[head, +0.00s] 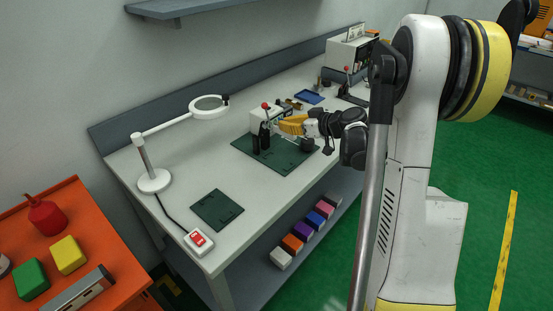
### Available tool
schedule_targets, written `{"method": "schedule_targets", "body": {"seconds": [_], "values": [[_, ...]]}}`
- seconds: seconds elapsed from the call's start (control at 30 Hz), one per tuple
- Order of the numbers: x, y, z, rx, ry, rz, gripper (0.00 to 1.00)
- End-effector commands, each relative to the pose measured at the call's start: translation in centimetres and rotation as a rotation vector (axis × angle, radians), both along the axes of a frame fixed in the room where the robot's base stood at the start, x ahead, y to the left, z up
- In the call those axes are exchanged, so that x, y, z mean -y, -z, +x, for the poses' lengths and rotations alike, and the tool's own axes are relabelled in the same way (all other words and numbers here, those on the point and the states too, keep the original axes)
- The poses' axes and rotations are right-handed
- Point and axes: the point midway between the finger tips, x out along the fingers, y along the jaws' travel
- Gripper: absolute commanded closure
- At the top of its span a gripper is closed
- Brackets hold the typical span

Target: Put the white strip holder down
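A white block-shaped holder (257,117) with dark parts below it is at the dark green mat (285,160) in the middle of the bench. I take it to be the white strip holder. A red-knobbed lever shows at its front. My gripper (287,125), with a yellow part, is at the right side of the holder and overlaps it in the picture. The fingertips are too small and partly hidden, so I cannot tell whether they are shut on it. I also cannot tell whether the holder rests on the mat or is held just above it.
A magnifier lamp (154,180) stands at the bench's left. A smaller green mat (217,209) lies bare in front, near a red-and-white switch box (198,241). A blue tray (309,97) and a larger machine (350,52) are farther back. Several coloured blocks sit on the lower shelf.

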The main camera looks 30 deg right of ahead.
Motion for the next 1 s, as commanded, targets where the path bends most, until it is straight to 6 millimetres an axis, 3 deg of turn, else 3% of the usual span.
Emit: {"method": "schedule_targets", "body": {"seconds": [0.1, 0.3, 0.43, 0.63, 1.0], "values": [[-2.2, 2.0, -1.7, 0.0, -0.002, 0.0, 1.0], [-4.0, 3.2, -3.1, 0.0, 0.0, -0.001, 1.0], [-4.1, 4.0, -3.2, 0.0, 0.0, -0.001, 1.0], [-4.1, 7.1, -3.2, 0.0, 0.0, -0.001, 1.0], [-4.1, 7.4, -3.2, 0.0, -0.001, 0.0, 1.0]]}}
